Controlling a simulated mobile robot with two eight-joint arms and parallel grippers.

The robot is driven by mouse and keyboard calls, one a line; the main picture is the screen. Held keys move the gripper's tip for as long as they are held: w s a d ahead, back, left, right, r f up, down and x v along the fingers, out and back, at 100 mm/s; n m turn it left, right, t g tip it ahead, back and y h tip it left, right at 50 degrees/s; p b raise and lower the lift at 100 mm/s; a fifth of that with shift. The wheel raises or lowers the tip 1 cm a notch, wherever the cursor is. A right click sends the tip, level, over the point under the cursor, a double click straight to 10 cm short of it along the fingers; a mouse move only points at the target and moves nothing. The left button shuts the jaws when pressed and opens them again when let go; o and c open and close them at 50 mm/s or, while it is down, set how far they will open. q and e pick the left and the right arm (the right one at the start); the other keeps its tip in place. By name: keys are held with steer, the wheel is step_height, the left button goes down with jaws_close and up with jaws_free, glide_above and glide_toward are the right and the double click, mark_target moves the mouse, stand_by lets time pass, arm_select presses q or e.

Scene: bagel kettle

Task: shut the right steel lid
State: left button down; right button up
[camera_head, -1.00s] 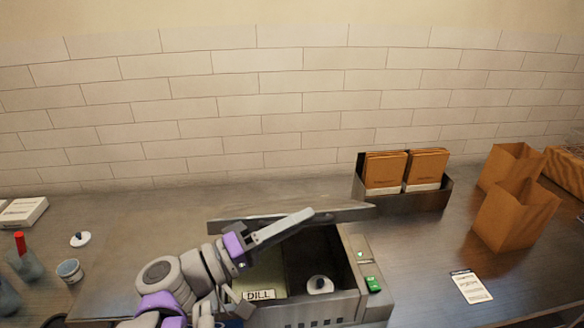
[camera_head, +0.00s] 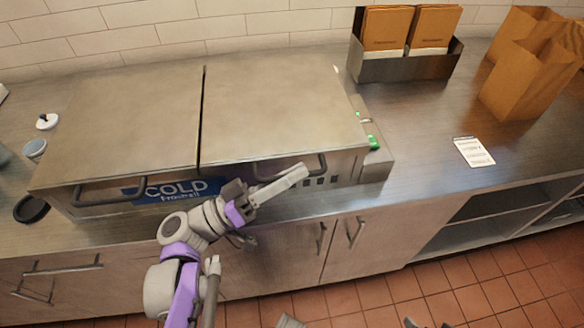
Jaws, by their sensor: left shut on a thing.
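The right steel lid (camera_head: 280,100) lies down flat over the right half of the counter unit, level with the left steel lid (camera_head: 130,115). A thin dark seam runs between the two lids. The right lid's bar handle (camera_head: 318,168) is at its front edge, partly covered by my gripper. My left gripper (camera_head: 300,172) is shut on this handle, its fingers reaching up and right from the wrist. The inside of the unit is hidden. My right gripper is not clearly visible.
A blue COLD label (camera_head: 170,190) is on the unit's front. A green-lit control panel (camera_head: 372,142) is at its right end. A bag holder (camera_head: 405,66), paper bags (camera_head: 530,80) and a card (camera_head: 474,152) stand or lie to the right. Open shelves (camera_head: 470,225) are below.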

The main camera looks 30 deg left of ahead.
arm_select(q)
steer(key=shift+d+f, duration=0.1)
steer(key=shift+f, duration=0.25)
arm_select(e)
steer(key=shift+f, duration=0.2)
arm_select(q)
steer(key=c, duration=1.3)
jaws_free()
steer(key=shift+o, duration=0.7)
arm_select(e)
steer(key=shift+a+f, duration=0.1)
